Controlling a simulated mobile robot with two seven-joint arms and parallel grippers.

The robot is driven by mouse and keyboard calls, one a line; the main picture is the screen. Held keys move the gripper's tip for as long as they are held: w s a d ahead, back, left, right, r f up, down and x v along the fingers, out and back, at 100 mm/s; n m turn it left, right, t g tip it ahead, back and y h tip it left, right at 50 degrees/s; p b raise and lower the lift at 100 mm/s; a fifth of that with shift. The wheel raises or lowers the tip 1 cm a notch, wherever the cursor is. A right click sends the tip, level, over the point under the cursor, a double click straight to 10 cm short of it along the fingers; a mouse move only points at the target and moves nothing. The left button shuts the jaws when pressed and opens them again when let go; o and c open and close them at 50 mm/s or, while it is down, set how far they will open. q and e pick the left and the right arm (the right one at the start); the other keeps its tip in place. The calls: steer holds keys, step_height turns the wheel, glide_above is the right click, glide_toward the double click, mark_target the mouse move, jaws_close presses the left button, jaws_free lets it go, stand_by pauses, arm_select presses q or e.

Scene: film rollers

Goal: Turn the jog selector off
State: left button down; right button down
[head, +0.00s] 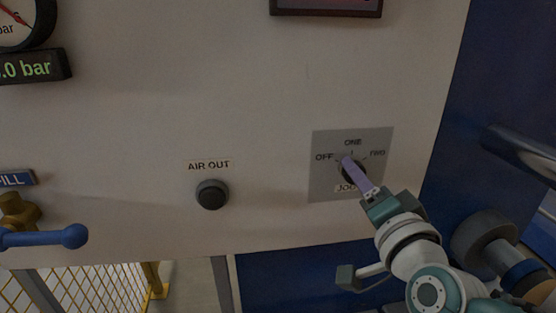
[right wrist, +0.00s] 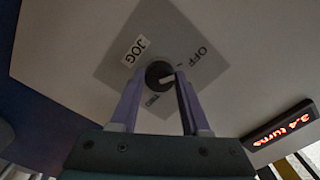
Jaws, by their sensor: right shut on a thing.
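The jog selector is a round black knob (right wrist: 157,69) with a white pointer mark, on a grey square plate (head: 323,185). In the right wrist view the fingers (right wrist: 159,78) are shut on the knob from both sides. The mark shows between them, but I cannot tell exactly which position it points to. My left gripper is not in view.
A black AIR OUT button (head: 212,194) is left of the plate on the pale panel. A blue-handled brass valve (head: 45,237), a gauge (head: 20,22) and a bar display (head: 32,68) are at far left. Blue machine parts (head: 455,120) stand at right.

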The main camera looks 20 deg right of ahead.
steer(key=shift+c, duration=1.9)
jaws_free()
steer(key=shift+s, duration=0.1)
steer(key=v, duration=0.9)
steer(key=shift+s+b, duration=0.35)
steer(key=shift+s, duration=0.05)
steer(key=shift+a, duration=0.15)
